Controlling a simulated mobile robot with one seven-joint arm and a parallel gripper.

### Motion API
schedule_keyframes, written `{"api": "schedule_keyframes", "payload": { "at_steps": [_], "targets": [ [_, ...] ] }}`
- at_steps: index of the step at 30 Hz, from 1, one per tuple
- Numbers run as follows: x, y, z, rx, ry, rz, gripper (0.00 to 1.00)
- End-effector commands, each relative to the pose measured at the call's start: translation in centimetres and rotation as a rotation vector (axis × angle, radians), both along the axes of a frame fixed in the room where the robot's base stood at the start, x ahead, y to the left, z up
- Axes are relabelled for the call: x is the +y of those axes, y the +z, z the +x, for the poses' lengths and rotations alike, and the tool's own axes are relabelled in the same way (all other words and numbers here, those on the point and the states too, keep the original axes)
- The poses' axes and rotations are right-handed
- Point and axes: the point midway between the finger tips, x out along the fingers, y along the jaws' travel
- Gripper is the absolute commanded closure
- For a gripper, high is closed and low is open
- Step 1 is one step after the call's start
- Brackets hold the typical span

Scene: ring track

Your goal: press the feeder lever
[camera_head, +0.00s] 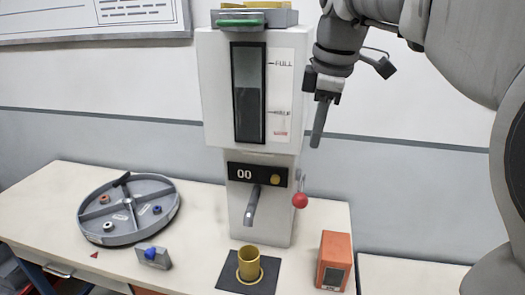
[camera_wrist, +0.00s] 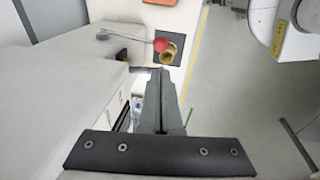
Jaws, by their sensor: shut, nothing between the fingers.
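The feeder (camera_head: 210,90) is a tall white machine with a dark level window and a "00" display. Its lever ends in a red ball (camera_head: 300,200) at the lower right side. In the wrist view, the red ball (camera_wrist: 160,45) shows just beyond my fingertips, beside a brass-coloured cup. My gripper (camera_head: 316,145) is shut and empty, pointing down. In the head view it appears above and slightly right of the ball, apart from it. The fingers (camera_wrist: 160,73) also show in the wrist view. Their exact distance from the ball is unclear.
The brass-coloured cup (camera_head: 249,262) stands on a dark mat (camera_head: 229,276) below the spout (camera_head: 252,206). An orange box (camera_head: 334,256) stands at right. A round divided tray (camera_head: 128,232) and a grey block with a blue knob (camera_head: 153,257) are at left.

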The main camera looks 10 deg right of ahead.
Motion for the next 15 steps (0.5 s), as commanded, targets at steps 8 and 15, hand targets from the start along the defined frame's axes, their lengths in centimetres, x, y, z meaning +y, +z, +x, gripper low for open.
{"api": "schedule_keyframes", "payload": {
  "at_steps": [8,15],
  "targets": [
    [0.2,-3.8,0.6,0.004,-0.001,0.000,1.00],
    [0.5,-8.9,1.6,0.005,-0.001,0.000,1.00]
  ]
}}
